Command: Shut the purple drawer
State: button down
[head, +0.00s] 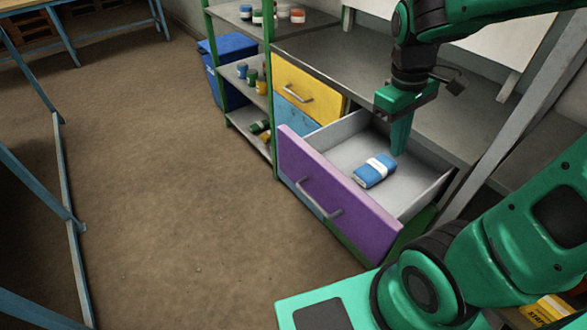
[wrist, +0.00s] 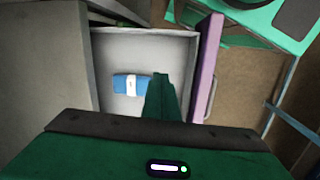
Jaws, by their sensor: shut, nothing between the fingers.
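The purple drawer (head: 325,190) stands pulled out of the grey-topped workbench, with a metal bar handle on its front. Its light grey inside shows in both views, and the purple front is at the right in the wrist view (wrist: 207,70). A blue sack with a white band (head: 375,170) lies flat inside the drawer; it also shows in the wrist view (wrist: 131,84). My gripper (head: 399,150) is shut and empty, pointing down above or within the open drawer, to the right of the sack in both views. I cannot tell how low its tips reach.
A yellow drawer (head: 306,92) and a blue drawer (head: 300,122) sit closed left of the purple one. The brown floor (head: 170,190) before the drawer is clear.

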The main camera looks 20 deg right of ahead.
jog(key=w+a+f+n+h, duration=0.2)
jog(key=w+a+f+n, duration=0.1)
jog(key=w+a+n, duration=0.8)
jog(key=n+t, duration=0.2)
jog(key=n, duration=0.6)
send_near(292, 167)
jog(key=s+a+r, duration=0.4)
jog(key=s+a, duration=0.1)
jog(key=shift+h, duration=0.4)
jog(key=d+f, duration=0.2)
jog(key=f, duration=0.1)
jog(key=w+d+f, duration=0.1)
jog(key=d+f, duration=0.1)
jog(key=f, duration=0.1)
jog(key=w+d+f, duration=0.1)
jog(key=d+f, duration=0.1)
jog(key=f, duration=0.1)
jog(key=shift+w+d+f, duration=0.2)
jog(key=shift+d, duration=0.15)
jog(key=shift+d, duration=0.1)
